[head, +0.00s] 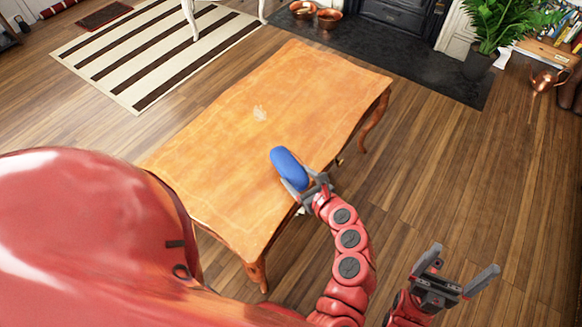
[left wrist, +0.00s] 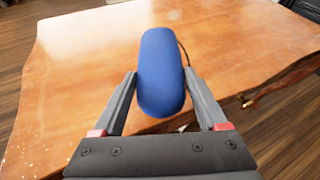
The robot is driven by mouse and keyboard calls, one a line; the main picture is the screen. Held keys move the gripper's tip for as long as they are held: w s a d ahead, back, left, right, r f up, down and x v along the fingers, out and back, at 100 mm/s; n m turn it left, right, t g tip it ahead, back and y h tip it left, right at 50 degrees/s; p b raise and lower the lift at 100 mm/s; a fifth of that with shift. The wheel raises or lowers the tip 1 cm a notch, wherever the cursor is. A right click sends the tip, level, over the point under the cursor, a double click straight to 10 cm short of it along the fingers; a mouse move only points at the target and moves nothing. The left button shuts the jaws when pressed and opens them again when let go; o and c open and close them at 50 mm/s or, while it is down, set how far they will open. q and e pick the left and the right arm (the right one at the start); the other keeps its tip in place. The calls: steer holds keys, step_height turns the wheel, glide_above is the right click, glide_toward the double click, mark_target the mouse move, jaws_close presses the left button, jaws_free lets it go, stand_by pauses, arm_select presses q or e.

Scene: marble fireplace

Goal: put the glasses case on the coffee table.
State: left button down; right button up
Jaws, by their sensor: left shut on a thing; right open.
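The blue glasses case (head: 287,166) is held in my left gripper (head: 303,183), over the near right edge of the wooden coffee table (head: 215,185). I cannot tell whether it touches the tabletop. In the left wrist view the case (left wrist: 161,75) sits between the two fingers, its long side pointing away over the table (left wrist: 90,60). My right gripper (head: 456,272) is open and empty, over the floor to the right of the table.
The tabletop is bare apart from a small pale mark (head: 259,113). A striped rug (head: 130,60) lies behind left. Copper bowls (head: 329,18) and a potted plant (head: 490,30) stand at the back. Wood floor (head: 430,150) is clear right of the table.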

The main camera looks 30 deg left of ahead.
mark_target(292, 165)
arm_select(q)
steer(key=w+a, duration=0.3)
steer(key=shift+w+a+f, duration=0.2)
steer(key=shift+a+f, duration=0.15)
step_height(292, 165, down, 3)
steer(key=shift+f+b, duration=0.2)
steer(key=shift+b, duration=0.35)
jaws_free()
steer(key=p+v, duration=0.1)
steer(key=v, duration=1.1)
